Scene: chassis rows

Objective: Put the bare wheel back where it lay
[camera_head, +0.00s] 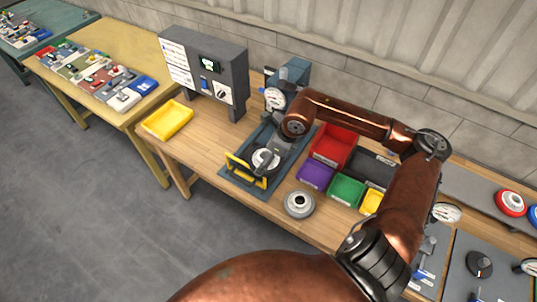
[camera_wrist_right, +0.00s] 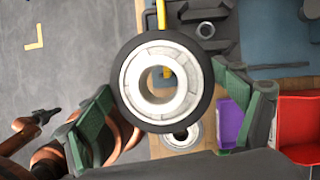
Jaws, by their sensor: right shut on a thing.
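My right gripper (camera_wrist_right: 165,100) is shut on a wheel (camera_wrist_right: 192,85) with a pale metal hub, an open centre and a black outer ring. The finger pads stand at the wheel's left and right edges. In the head view my right gripper (camera_head: 277,153) holds it over a blue-grey tray (camera_head: 244,182), with its height above the tray unclear. A grey wheel with no black ring (camera_head: 299,204) lies flat on the workbench beside the tray. It also shows partly hidden below the held wheel in the wrist view (camera_wrist_right: 181,140). What seems my left gripper (camera_wrist_right: 44,113) is small at the left edge.
A yellow handle (camera_head: 238,162) stands up at the tray. Red (camera_head: 333,145), purple (camera_head: 315,176) and green (camera_head: 346,190) bins stand right of it. A grey control box (camera_head: 205,75) and a yellow bin (camera_head: 167,119) are left. Bare bench lies between the yellow bin and the tray.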

